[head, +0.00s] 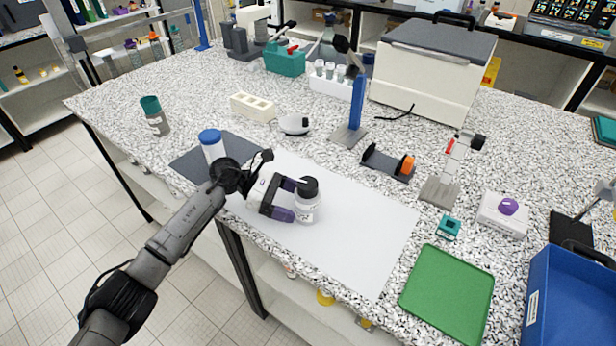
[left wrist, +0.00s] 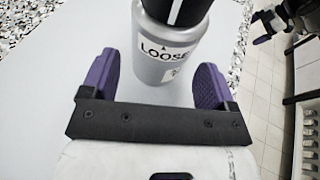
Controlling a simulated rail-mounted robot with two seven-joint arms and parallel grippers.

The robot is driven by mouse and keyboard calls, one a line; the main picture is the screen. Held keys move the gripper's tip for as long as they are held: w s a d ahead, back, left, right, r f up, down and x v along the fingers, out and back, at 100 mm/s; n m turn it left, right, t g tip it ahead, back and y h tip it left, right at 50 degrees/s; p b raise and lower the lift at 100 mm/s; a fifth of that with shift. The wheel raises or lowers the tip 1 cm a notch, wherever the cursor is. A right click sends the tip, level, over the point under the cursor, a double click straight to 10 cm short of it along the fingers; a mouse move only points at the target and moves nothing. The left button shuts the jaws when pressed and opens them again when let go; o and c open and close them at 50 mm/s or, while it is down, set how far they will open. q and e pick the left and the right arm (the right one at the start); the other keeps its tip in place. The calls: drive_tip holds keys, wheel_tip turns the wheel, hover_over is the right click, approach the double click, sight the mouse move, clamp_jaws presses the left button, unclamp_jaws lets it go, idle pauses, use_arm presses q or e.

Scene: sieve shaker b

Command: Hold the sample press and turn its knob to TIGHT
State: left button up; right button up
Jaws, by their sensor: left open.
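The sample press (head: 306,208) stands upright on the white mat near the table's front edge. It has a grey body and a black knob (head: 308,187). In the left wrist view the press body (left wrist: 163,68) carries a LOOSE label under the knob (left wrist: 178,10), whose white line points about at that label. My left gripper (head: 292,201) is open at the press, with purple fingers on either side of its body; in the left wrist view (left wrist: 157,80) gaps show beside it. What seems to be my right gripper (left wrist: 268,28) shows small at the top right there, its jaws unclear.
A blue-capped bottle (head: 211,146) stands on the dark mat (head: 190,168) behind my left wrist. A green tray (head: 447,292) and a blue bin (head: 570,305) are on the right. A roller stand (head: 388,164) is behind the white mat (head: 370,235), which is otherwise clear.

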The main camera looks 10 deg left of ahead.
sight(303, 207)
use_arm(q)
drive_tip(key=shift+b+x, duration=0.5)
drive_tip(key=shift+x, duration=1.1)
use_arm(e)
drive_tip(key=shift+d+f, duration=0.15)
drive_tip(key=shift+f, duration=0.75)
use_arm(q)
drive_tip(key=shift+f, duration=0.15)
drive_tip(key=shift+c, duration=0.4)
